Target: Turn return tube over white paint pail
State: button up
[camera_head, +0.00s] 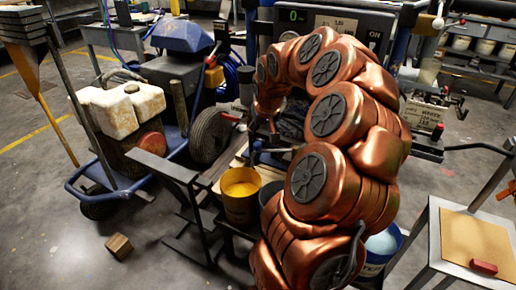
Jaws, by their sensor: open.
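A yellow pail (240,196) of yellow paint stands at the middle. My gripper (272,131) is small and dark at the arm's far end, open, above and behind the pails. I cannot see it touching anything clearly.
A blue-framed cart (125,180) with stained white tanks (120,107) stands at left. A wooden block (119,246) lies on the floor. A grey table (436,240) with a tan board and red block is at right. Open floor lies at front left.

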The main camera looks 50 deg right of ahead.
aim_at(258, 144)
jog(key=x, duration=0.7)
jog(key=shift+a+f+b, duration=0.1)
jog(key=shift+f+b, duration=0.05)
jog(key=shift+b, duration=0.15)
jog(key=shift+c, duration=0.3)
grip_shut()
